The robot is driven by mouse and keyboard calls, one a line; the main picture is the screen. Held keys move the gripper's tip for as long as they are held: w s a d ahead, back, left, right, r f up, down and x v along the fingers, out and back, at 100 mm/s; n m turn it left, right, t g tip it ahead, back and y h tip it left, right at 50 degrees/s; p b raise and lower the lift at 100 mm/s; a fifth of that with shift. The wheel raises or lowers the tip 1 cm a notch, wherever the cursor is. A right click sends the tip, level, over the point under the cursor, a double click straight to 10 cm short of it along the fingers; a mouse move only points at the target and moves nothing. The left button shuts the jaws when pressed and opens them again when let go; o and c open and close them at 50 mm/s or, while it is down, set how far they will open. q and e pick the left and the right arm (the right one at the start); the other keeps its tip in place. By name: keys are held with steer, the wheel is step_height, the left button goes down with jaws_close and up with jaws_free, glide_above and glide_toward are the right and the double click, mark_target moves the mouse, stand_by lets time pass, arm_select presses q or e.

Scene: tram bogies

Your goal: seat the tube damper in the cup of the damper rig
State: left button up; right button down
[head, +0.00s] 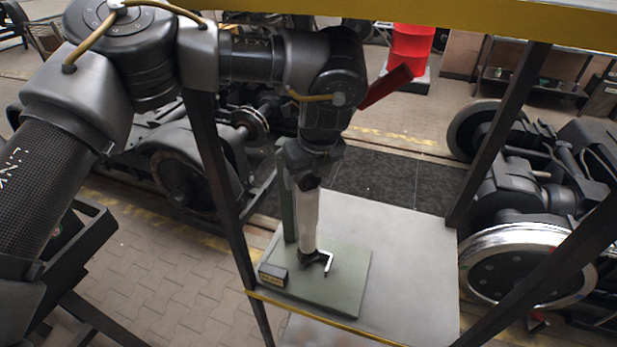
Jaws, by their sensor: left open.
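The tube damper (308,222) is a pale grey cylinder standing nearly upright over the green base plate (345,284) of the damper rig. Its lower end meets a dark cup-like part (311,259) on the plate; how deep it sits I cannot tell. A green post (288,205) of the rig rises just left of the damper. A small pale bent lever (328,263) is beside the cup. My left gripper (307,180) points down at the damper's top end, open, with its fingers around or just above it; the arm partly hides this. My right gripper is out of view.
The rig stands on a grey table (415,245) inside a frame with dark posts (222,190) and a yellow top beam (450,18). Bare tabletop lies right of the plate. Bogies with wheels (525,265) stand on both sides. A red object (411,45) is behind.

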arm_select(q)
steer(key=s+d+b, duration=0.5)
steer(key=s, duration=0.6)
steer(key=shift+d+r+b, duration=0.25)
steer(key=shift+d+b, duration=0.05)
steer(key=shift+b, duration=0.05)
